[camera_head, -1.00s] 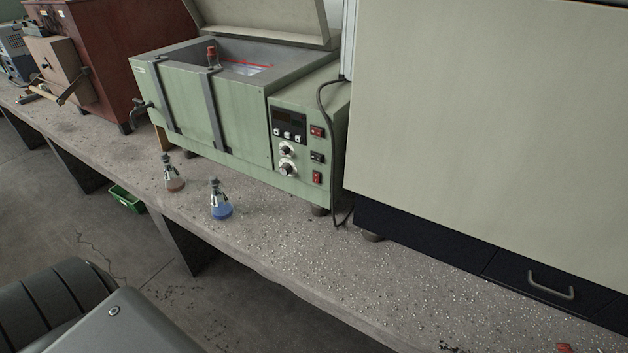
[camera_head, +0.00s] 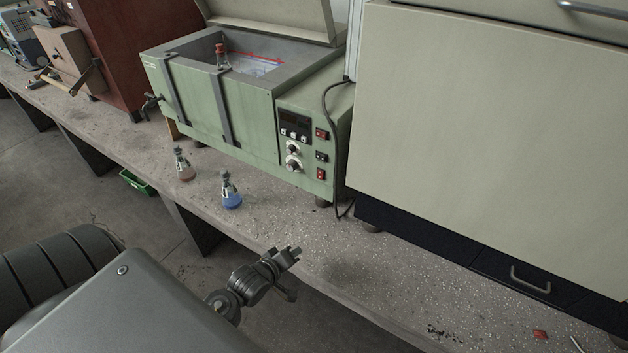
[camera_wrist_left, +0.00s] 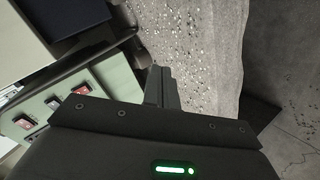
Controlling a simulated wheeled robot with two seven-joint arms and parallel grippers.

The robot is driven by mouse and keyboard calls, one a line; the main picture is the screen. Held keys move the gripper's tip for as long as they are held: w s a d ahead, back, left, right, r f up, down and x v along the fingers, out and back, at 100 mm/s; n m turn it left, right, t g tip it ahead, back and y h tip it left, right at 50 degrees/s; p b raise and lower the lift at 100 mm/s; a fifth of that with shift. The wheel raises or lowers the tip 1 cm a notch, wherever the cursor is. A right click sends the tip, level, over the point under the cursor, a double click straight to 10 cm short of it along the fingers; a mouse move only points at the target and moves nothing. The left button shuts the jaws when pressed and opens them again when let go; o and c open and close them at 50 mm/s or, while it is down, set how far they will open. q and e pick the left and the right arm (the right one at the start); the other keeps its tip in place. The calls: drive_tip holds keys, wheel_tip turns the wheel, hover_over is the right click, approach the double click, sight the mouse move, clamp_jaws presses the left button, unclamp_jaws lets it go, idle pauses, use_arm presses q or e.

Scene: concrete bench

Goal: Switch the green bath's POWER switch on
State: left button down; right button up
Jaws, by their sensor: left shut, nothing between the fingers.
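The green bath (camera_head: 225,115) stands on the bench with its lid raised. Its front panel (camera_head: 305,145) has a dark display, two knobs and a column of switches: an upper red one (camera_head: 322,133), a dark one (camera_head: 321,156) and a lower red one (camera_head: 321,174). Their labels are too small to read, so I cannot tell which is POWER. My right gripper is out of view.
A blue flask (camera_head: 231,194) and a brownish flask (camera_head: 184,168) stand before the bath. A black cable (camera_head: 327,115) hangs at its right side. A large beige cabinet (camera_head: 470,130) stands to the right. The bench front (camera_head: 310,235) below the panel is clear.

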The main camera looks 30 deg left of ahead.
use_arm(q)
drive_tip(key=w+a+r+n+t, duration=0.1)
drive_tip(key=a+r+n+t, duration=0.1)
drive_tip(key=r, duration=0.5)
drive_tip(key=w+a+r+n+t+p, duration=0.1)
drive_tip(key=w+r+n+t, duration=0.1)
drive_tip(key=r+n, duration=0.2)
wheel_tip(320, 180, up, 3)
drive_tip(key=shift+a+f+t, duration=0.1)
drive_tip(key=shift+a+t, duration=0.2)
drive_tip(key=shift+a, duration=0.05)
drive_tip(key=p, duration=0.3)
approach(319, 178)
drive_tip(key=w, duration=0.5)
drive_tip(key=shift+w+d+f, duration=0.15)
drive_tip(key=shift+w+f, duration=0.1)
drive_tip(key=shift+w, duration=0.05)
drive_tip(key=shift+w+f, duration=0.15)
drive_tip(key=shift+w, duration=0.4)
